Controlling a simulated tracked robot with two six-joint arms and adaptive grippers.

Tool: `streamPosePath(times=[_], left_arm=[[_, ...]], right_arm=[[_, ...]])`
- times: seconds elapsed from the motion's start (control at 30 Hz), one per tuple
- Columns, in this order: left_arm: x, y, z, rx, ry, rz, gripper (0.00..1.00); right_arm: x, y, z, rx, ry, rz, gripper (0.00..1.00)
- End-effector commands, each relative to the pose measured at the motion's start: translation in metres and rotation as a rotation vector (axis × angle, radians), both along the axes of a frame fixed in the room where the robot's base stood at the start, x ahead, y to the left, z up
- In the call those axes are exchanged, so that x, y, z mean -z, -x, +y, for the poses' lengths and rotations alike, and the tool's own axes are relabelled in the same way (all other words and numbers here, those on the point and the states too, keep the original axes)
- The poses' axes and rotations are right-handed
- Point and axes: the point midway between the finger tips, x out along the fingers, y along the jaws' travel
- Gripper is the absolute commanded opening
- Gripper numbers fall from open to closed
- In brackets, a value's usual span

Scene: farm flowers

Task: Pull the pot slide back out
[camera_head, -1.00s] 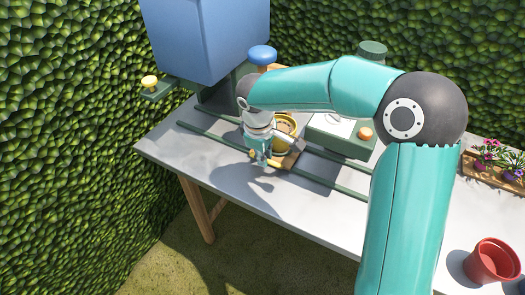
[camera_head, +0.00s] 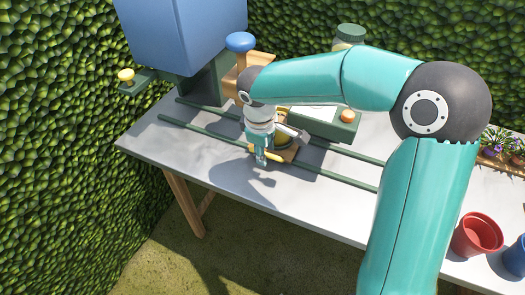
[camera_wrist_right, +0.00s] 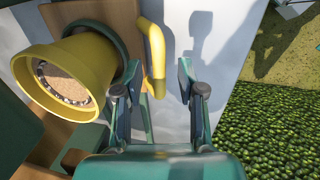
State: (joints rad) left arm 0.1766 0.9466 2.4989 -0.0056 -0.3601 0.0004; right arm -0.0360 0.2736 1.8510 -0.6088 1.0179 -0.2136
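The pot slide, a wooden carriage (camera_head: 287,155), sits on two green rails (camera_head: 215,137) on the grey table. It carries a yellow pot (camera_wrist_right: 62,75) with brown soil inside. A bent yellow handle (camera_wrist_right: 154,50) sticks out from the slide; it also shows in the head view (camera_head: 266,154). My right gripper (camera_wrist_right: 157,85) is at the handle, which lies between its fingers. The fingers stand apart, with gaps visible beside the handle. In the head view the right gripper (camera_head: 261,158) partly hides the pot and the slide. My left gripper is not in view.
A blue hopper (camera_head: 185,40) stands over the rails' left end, with a blue knob (camera_head: 240,42) on a wooden post beside it. A red pot (camera_head: 477,236) and flower tray (camera_head: 500,158) are right. The rails right of the slide are clear.

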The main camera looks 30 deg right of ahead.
Motion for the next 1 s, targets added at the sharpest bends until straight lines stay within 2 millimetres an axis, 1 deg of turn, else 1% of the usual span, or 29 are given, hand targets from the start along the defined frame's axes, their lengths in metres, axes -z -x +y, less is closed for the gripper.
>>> streamPosePath(times=[0.17, 0.27, 0.37, 0.6, 0.7, 0.83, 1.0], left_arm=[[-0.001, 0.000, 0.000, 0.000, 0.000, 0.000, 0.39], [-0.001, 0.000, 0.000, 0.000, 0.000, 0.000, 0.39], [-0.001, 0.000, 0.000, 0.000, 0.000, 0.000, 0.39], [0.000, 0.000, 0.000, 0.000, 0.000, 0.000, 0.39], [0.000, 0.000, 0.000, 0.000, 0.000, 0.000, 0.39], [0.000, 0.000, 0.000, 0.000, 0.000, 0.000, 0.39], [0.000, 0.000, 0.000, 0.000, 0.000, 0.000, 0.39]], right_arm=[[-0.004, 0.000, 0.001, 0.000, 0.001, -0.003, 0.39], [-0.014, 0.000, 0.002, -0.001, 0.001, -0.004, 0.39], [-0.029, 0.002, 0.005, -0.003, 0.000, -0.005, 0.39], [-0.076, 0.007, 0.013, -0.003, -0.001, -0.006, 0.39], [-0.093, 0.009, 0.016, -0.003, 0.000, -0.004, 0.39], [-0.109, 0.011, 0.018, -0.002, -0.001, -0.003, 0.39], [-0.117, 0.012, 0.019, -0.001, -0.001, 0.000, 0.39]])
